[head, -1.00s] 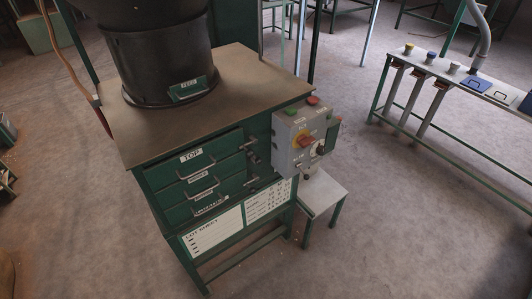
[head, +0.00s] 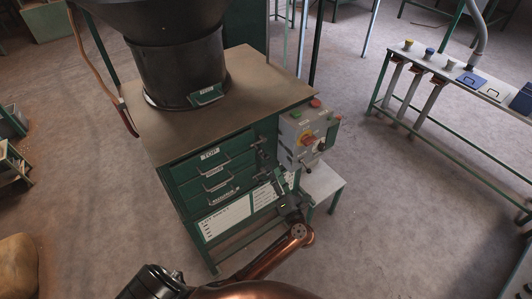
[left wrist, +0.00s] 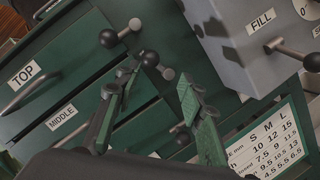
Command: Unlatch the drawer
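The green drawer cabinet has stacked drawers, all shut: TOP (head: 212,156), MIDDLE (head: 215,172) and a lower one (head: 220,190). The left wrist view shows the TOP drawer (left wrist: 50,70) and MIDDLE drawer (left wrist: 85,112) close up. At their right edge are latches with black ball knobs, an upper one (left wrist: 108,38) and a second one (left wrist: 150,58). My left gripper (head: 285,183) is in front of the cabinet's right side. In the wrist view its fingers (left wrist: 158,82) are apart, with the second knob near the gap between the tips. Contact cannot be told. My right gripper is out of view.
A grey control box (head: 303,135) with a rotary switch and a FILL lever (left wrist: 290,48) sits just right of the latches. A small stool (head: 322,180) stands below it. A black hopper (head: 180,65) stands on the cabinet top. Floor in front is clear.

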